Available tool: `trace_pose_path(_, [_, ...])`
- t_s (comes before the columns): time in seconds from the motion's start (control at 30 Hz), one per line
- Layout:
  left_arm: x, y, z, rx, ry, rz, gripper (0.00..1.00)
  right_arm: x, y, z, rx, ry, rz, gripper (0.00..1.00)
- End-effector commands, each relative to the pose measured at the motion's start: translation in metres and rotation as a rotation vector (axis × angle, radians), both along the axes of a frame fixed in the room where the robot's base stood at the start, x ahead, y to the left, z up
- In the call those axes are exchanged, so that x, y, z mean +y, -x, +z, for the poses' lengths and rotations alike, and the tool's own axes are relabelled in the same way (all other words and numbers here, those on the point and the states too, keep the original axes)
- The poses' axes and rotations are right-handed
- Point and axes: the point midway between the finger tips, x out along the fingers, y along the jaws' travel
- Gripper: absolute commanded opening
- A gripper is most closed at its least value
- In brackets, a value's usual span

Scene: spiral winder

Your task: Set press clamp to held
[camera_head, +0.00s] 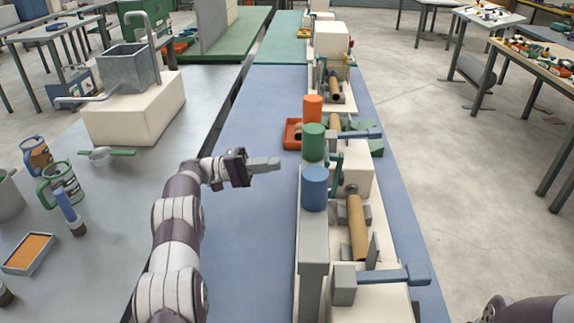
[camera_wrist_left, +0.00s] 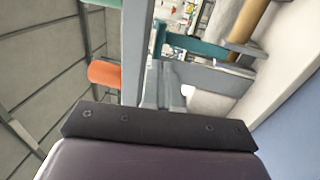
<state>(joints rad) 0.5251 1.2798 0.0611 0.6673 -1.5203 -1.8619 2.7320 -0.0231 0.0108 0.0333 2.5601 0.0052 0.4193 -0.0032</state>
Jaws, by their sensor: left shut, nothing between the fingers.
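The winder stands on the blue bench, with orange (camera_head: 313,108), green (camera_head: 314,142) and blue (camera_head: 314,188) cylinders along its left side. A brown tube (camera_head: 357,228) lies along it. One blue-grey lever (camera_head: 390,276) lies across its near end and another (camera_head: 355,134) lies farther back. A teal upright handle (camera_head: 335,172) stands between them. I cannot tell which part is the press clamp. My left gripper (camera_head: 277,163) is shut and empty, left of the green and blue cylinders, apart from them. Its fingers (camera_wrist_left: 160,85) show in the left wrist view. My right gripper is out of view.
The grey table (camera_head: 120,210) at left holds mugs, a strainer and a white block with a metal box (camera_head: 124,68). The blue bench (camera_head: 250,230) is clear beside my left arm.

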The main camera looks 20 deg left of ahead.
Motion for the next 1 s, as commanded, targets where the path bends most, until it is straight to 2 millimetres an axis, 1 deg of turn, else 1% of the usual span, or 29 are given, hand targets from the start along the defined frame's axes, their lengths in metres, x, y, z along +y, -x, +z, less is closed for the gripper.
trace_pose_path(0.1, [0.005, 0.001, -0.001, 0.001, 0.000, 0.001, 0.00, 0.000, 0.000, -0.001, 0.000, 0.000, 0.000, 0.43])
trace_pose_path(0.37, [0.005, 0.002, -0.001, 0.001, 0.000, 0.000, 0.00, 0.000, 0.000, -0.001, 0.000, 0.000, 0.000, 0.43])
trace_pose_path(0.4, [0.006, 0.002, -0.003, 0.004, 0.001, 0.001, 0.00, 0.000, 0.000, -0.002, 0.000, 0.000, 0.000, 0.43])
trace_pose_path(0.43, [0.007, 0.002, -0.009, 0.010, 0.005, 0.003, 0.00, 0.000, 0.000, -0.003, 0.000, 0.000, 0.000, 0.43])
trace_pose_path(0.5, [0.013, 0.001, -0.031, 0.021, 0.020, 0.013, 0.00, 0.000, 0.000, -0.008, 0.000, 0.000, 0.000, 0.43])
trace_pose_path(0.53, [0.016, 0.001, -0.038, 0.015, 0.030, 0.017, 0.00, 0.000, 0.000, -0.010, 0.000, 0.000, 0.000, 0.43])
trace_pose_path(0.63, [0.025, 0.001, -0.049, -0.009, 0.079, 0.023, 0.00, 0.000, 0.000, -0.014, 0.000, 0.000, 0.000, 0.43])
trace_pose_path(0.67, [0.028, 0.002, -0.048, -0.020, 0.092, 0.021, 0.00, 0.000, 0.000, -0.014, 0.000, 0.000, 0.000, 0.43])
trace_pose_path(0.77, [0.031, 0.004, -0.033, -0.049, 0.124, 0.007, 0.00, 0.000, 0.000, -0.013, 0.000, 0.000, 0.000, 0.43])
trace_pose_path(0.8, [0.031, 0.005, -0.031, -0.045, 0.134, 0.001, 0.00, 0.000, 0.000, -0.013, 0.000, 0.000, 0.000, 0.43])
trace_pose_path(1.0, [0.031, 0.005, -0.032, -0.039, 0.136, 0.000, 0.00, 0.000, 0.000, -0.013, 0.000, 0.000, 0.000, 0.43])
